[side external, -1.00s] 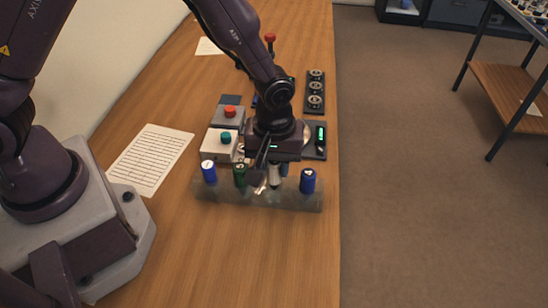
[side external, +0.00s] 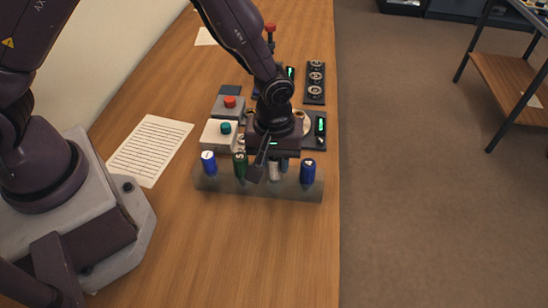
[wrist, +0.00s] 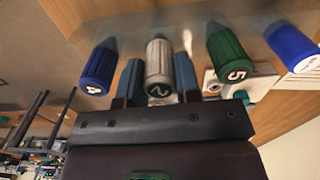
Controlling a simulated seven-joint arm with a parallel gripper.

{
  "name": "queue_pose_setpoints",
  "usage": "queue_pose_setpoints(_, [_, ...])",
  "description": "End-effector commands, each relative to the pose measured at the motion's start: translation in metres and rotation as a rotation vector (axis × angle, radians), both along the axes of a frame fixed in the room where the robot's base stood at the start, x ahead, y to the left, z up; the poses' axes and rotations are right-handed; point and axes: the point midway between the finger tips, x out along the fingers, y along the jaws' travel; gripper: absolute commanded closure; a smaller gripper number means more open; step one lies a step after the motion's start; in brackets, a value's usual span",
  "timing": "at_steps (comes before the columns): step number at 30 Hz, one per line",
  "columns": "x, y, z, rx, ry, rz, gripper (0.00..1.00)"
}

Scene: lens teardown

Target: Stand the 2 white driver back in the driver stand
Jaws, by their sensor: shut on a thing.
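The 2 white driver (wrist: 159,62) is between the blue-grey fingers of my gripper (wrist: 158,78) in the wrist view, and the gripper is shut on its handle. In the side external view the white handle (side external: 273,172) shows partly behind my gripper (side external: 277,164), over the grey driver stand (side external: 225,187). The driver looks roughly upright, in line with the other handles. I cannot tell whether its shaft is fully down in the stand, as its lower end is hidden.
A blue 1 driver (side external: 209,162) and green 5 driver (side external: 239,165) stand left of the white one, and a blue 4 driver (side external: 307,171) right. Button boxes (side external: 219,134) are behind. The table in front of the stand is clear.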

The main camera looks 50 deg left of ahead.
Motion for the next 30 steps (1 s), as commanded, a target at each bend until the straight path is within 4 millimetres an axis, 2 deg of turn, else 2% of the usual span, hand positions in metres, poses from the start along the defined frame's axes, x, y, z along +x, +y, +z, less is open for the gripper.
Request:
queue_pose_setpoints(26, [0.0003,-0.0001,-0.0087,-0.001,-0.001,-0.001,0.90])
queue_pose_setpoints(27, [0.0003,-0.0001,-0.0086,0.000,-0.001,-0.001,0.62])
queue_pose_setpoints(30, [0.0002,-0.0001,-0.0085,-0.001,-0.001,0.000,0.39])
